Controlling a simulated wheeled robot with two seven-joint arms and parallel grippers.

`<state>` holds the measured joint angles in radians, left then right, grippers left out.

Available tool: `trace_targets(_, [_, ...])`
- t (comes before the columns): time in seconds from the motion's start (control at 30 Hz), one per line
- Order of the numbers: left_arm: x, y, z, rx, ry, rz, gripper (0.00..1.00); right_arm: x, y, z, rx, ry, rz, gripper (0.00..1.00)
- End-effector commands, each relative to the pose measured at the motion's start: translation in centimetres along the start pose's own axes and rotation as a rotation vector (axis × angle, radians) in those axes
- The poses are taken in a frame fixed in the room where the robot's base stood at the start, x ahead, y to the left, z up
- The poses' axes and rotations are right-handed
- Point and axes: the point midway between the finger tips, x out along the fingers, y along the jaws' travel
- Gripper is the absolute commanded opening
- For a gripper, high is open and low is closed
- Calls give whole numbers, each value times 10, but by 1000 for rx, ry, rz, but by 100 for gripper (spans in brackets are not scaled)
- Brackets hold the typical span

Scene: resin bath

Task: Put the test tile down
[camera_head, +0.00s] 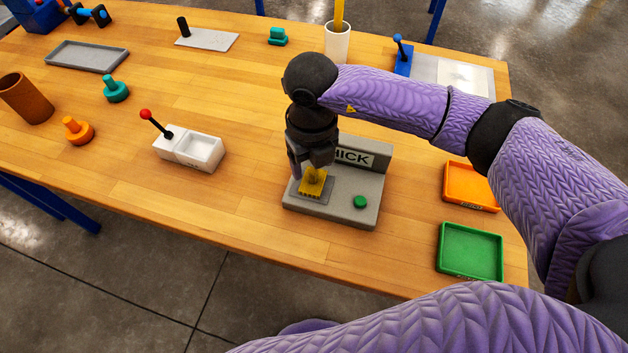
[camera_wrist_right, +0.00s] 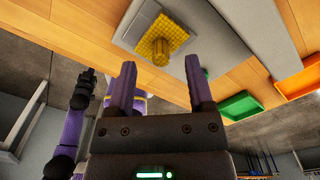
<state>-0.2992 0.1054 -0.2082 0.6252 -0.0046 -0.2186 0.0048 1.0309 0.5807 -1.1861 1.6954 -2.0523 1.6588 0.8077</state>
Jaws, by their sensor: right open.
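The yellow test tile (camera_head: 312,189), with a knob on top, lies flat on the square pad of the grey gauge stand (camera_head: 335,213), whose back plate reads "HICK" as far as it shows. In the right wrist view the tile (camera_wrist_right: 176,36) and its knob lie beyond the fingertips, on the pad. My right gripper (camera_head: 308,166) points down just above the tile. In the wrist view its two fingers (camera_wrist_right: 160,64) are apart with nothing between them. My left gripper does not show in the head view.
A green button (camera_head: 360,202) sits on the stand, right of the tile. Orange (camera_head: 471,186) and green (camera_head: 469,252) trays lie further right. A white bath with a red-knobbed lever (camera_head: 190,149) stands left. Bare table lies between the bath and the stand.

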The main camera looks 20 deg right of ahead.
Motion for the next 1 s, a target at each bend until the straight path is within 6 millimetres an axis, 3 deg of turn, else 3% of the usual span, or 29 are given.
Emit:
trace_targets(0.13, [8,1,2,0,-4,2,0,27,-1,-2,1,2,2,67])
trace_targets(0.37, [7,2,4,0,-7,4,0,29,-1,-1,0,-1,3,67])
trace_targets(0.47, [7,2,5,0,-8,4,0,29,-1,-1,0,-1,3,50])
trace_targets(0.7, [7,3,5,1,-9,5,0,29,-1,-1,0,0,3,0])
trace_targets(1.0, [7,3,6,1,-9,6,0,28,-1,-1,0,-1,3,0])
